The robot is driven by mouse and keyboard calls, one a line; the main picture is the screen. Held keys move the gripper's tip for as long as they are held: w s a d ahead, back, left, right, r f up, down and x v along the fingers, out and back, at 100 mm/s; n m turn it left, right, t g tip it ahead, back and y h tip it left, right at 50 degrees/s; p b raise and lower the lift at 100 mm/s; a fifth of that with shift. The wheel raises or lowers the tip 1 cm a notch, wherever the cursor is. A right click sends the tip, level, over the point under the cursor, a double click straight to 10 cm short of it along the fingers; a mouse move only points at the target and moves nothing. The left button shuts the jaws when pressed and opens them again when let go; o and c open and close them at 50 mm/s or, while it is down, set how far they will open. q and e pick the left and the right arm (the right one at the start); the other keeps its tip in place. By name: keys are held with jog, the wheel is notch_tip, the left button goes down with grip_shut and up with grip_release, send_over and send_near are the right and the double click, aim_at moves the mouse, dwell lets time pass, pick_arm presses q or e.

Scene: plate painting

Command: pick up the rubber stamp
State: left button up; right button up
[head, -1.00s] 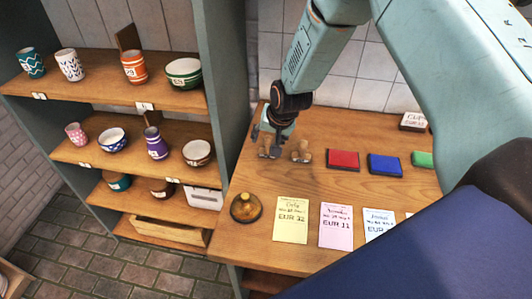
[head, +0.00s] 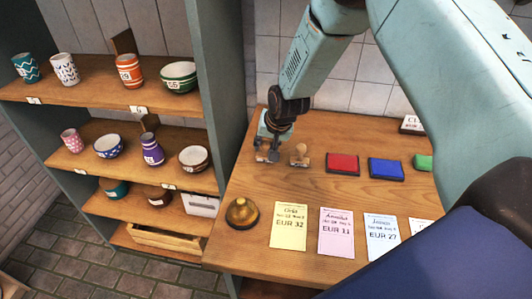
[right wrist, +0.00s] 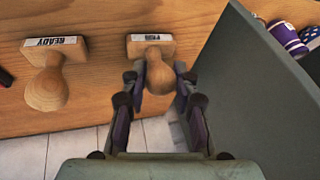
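Two wooden rubber stamps stand on the table near the wall. The PAID stamp (right wrist: 160,73) shows in the right wrist view, with a round knob handle and a white label; the READY stamp (right wrist: 46,85) stands to its left there. In the head view the READY stamp (head: 299,155) is on the right, and the PAID stamp (head: 262,157) is partly hidden by my right gripper (head: 268,143). In the right wrist view the fingers of my right gripper (right wrist: 160,92) are open, one on each side of the PAID stamp's knob, with gaps visible. My left gripper is out of view.
A red ink pad (head: 342,163) and a blue ink pad (head: 385,168) lie to the right. A brass bell (head: 242,212) and price cards (head: 289,226) are along the front. The shelf (head: 105,92) with cups and bowls stands at left, its side panel (right wrist: 262,95) close to the gripper.

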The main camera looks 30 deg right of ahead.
jog(key=shift+a, duration=0.2)
jog(key=shift+c, duration=1.3)
grip_shut()
jog(key=shift+s+d, duration=0.1)
jog(key=shift+d, duration=0.05)
jog(key=shift+r, duration=0.25)
notch_tip(320, 180, up, 8)
jog(key=p, duration=0.7)
jog(key=shift+f+p, duration=0.25)
jog(key=shift+p, duration=0.1)
jog(key=shift+r+p, duration=0.8)
jog(key=shift+r, duration=0.2)
